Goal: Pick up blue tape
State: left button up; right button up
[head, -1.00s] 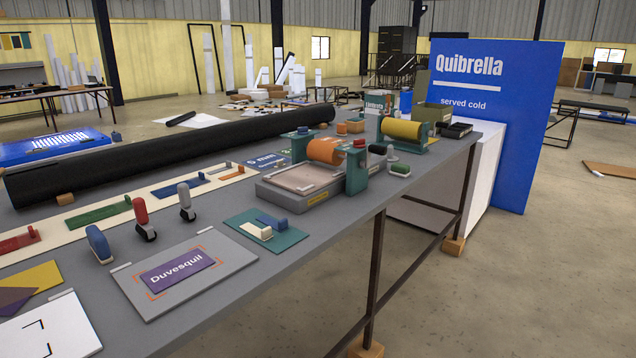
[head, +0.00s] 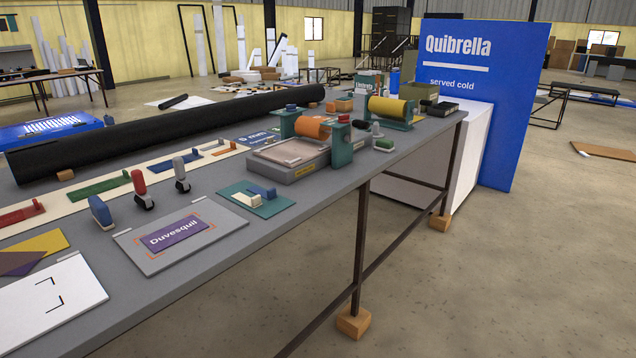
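No roll of blue tape stands out clearly in the head view. Small blue items on the grey table (head: 215,275) are an upright rounded blue piece (head: 100,212) at the left, and a blue block (head: 265,191) on a teal plate beside a cream block. I cannot tell whether either is the tape. An orange roll (head: 312,127) sits in a teal holder, and a yellow roll (head: 386,107) sits in another farther back. Neither of my grippers is in view.
A long black roll (head: 170,130) lies along the table's far side. A purple "Duvesquil" label (head: 178,232) lies on a grey board in front. Red and grey handled tools stand behind it. A blue "Quibrella" panel (head: 515,110) stands at the table's far end.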

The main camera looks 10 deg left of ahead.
aim_at(270, 193)
jog(key=i, duration=0.95)
jog(key=u, duration=0.4)
